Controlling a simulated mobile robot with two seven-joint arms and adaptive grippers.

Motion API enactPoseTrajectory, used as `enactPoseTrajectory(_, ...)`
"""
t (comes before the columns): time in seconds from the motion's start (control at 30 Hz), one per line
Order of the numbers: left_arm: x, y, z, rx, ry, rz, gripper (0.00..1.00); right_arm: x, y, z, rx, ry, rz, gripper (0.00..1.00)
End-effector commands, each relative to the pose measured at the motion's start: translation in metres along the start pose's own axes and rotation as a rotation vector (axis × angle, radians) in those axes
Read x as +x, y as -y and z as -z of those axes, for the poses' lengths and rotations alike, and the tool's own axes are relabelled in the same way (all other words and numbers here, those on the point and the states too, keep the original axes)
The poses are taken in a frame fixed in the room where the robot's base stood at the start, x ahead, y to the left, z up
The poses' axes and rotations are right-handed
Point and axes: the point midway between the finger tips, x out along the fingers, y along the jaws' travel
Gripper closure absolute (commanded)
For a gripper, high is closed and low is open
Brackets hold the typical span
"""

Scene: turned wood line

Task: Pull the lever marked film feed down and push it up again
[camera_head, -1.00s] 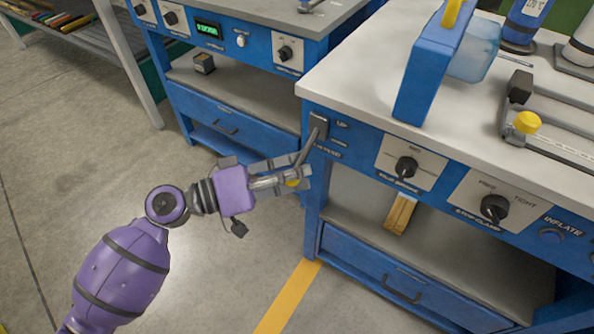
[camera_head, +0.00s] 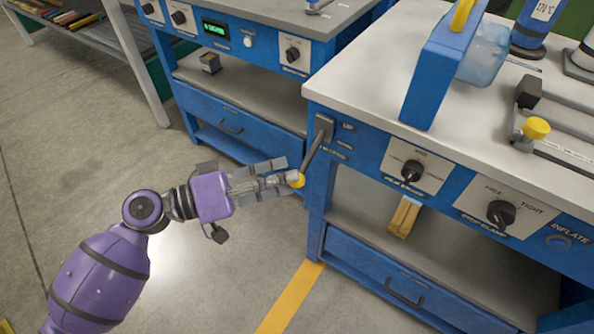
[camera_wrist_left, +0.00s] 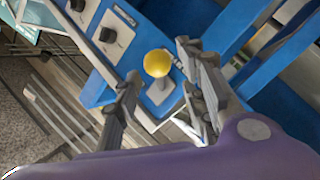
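The lever (camera_head: 314,149) is a grey bar with a yellow ball knob (camera_head: 299,181), mounted at the left end of the right bench's blue front panel. It slopes down and outward from its pivot plate beside a label reading UP; the smaller labels below are hard to read. My left gripper (camera_head: 287,174) is just left of the knob, pointing at it. In the left wrist view the fingers (camera_wrist_left: 158,66) are spread apart, with the yellow knob (camera_wrist_left: 157,63) showing in the gap beyond them, not clamped. My right gripper is not in view.
The panel carries dark knobs (camera_head: 413,170) right of the lever. A blue frame with a clear bottle (camera_head: 484,52) stands on the bench top (camera_head: 375,75). Another blue bench (camera_head: 235,99) stands behind. The floor (camera_head: 210,285) around my left arm is clear.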

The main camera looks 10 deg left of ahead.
Motion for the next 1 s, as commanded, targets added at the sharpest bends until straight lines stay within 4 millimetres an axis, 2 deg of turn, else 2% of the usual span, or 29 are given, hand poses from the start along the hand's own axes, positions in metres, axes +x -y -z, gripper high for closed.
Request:
enactPoseTrajectory(0.03,-0.012,0.001,-0.001,-0.001,0.001,0.004,0.62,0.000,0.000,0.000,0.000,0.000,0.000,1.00)
enactPoseTrajectory(0.2,-0.047,0.001,0.000,-0.001,-0.001,0.005,0.62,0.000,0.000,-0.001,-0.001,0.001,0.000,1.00)
enactPoseTrajectory(0.4,-0.072,0.001,0.000,0.000,0.000,0.003,0.62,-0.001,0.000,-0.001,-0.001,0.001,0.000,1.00)
enactPoseTrajectory(0.57,-0.077,0.000,0.001,0.002,-0.001,0.001,0.62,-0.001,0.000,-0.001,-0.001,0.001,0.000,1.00)
enactPoseTrajectory(1.0,-0.077,0.000,0.001,0.001,-0.001,0.001,0.62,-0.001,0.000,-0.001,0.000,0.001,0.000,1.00)
